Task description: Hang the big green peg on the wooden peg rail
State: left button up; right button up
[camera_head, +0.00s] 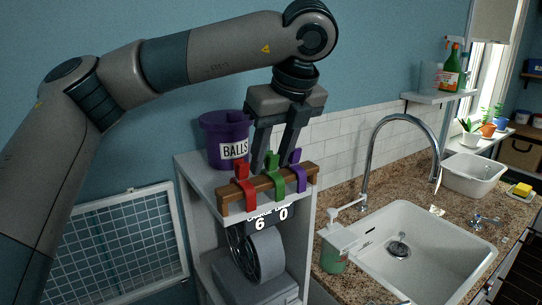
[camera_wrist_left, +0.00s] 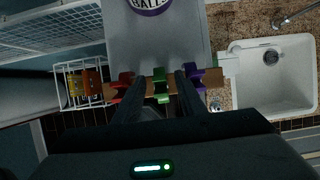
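The wooden peg rail (camera_head: 229,200) sits at the front of a grey shelf unit. It carries a red peg (camera_head: 245,184), the green peg (camera_head: 275,180) in the middle and a purple peg (camera_head: 299,172). My left gripper (camera_head: 272,167) points down at the rail with its fingers apart, one to each side of the green peg. In the left wrist view the green peg (camera_wrist_left: 160,83) shows between the fingertips, and I see no finger closed on it. Whether a finger touches it I cannot tell. My right gripper is in neither view.
A purple tub labelled BALLS (camera_head: 222,142) stands on the shelf unit (camera_head: 195,170) behind the rail. A soap bottle (camera_head: 333,258), a tap (camera_head: 366,170) and a white sink (camera_head: 405,255) are to the right. A wire rack (camera_head: 115,250) leans at the left.

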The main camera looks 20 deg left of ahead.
pick_arm(q)
jog(key=shift+r, duration=0.1)
jog(key=shift+s+d+r, duration=0.1)
jog(key=shift+d+r, duration=0.05)
jog(key=shift+r, duration=0.3)
jog(key=b+v, duration=0.3)
jog(key=v, duration=1.3)
jog(key=shift+s+d, duration=0.1)
